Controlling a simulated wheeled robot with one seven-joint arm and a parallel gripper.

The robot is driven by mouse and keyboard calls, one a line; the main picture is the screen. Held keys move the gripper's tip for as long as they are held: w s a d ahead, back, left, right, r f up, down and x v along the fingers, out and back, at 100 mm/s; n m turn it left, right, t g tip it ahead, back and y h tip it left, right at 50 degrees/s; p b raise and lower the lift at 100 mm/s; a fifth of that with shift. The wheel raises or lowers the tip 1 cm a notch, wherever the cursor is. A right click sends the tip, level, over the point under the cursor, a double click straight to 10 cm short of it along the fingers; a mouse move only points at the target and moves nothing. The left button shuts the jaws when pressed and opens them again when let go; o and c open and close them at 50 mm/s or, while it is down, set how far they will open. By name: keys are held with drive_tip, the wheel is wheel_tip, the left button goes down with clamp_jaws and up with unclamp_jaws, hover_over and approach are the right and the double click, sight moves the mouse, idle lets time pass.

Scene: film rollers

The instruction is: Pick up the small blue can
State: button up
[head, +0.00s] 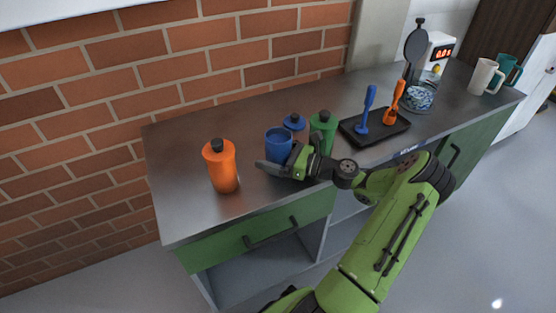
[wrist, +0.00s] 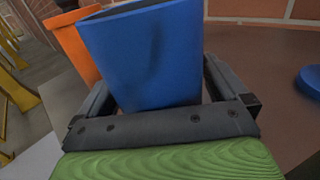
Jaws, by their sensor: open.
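The small blue can (head: 278,142) stands upright on the metal counter, with an open top. In the wrist view the blue can (wrist: 148,58) sits between the two fingers of my open gripper (wrist: 155,95). A dark gap shows between the can and the right finger; contact on the left side I cannot tell. In the head view my gripper (head: 270,168) is low at the front of the can and hides its lower part.
An orange bottle (head: 221,166) stands left of the can, a green bottle (head: 323,132) right of it. A blue lid-like piece (head: 294,121) is behind. A black tray (head: 376,128) with blue and orange tools lies further right.

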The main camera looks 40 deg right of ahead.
drive_tip(key=shift+w, duration=0.15)
drive_tip(key=shift+c, duration=0.5)
drive_tip(key=c, duration=1.2)
drive_tip(key=shift+r, duration=0.1)
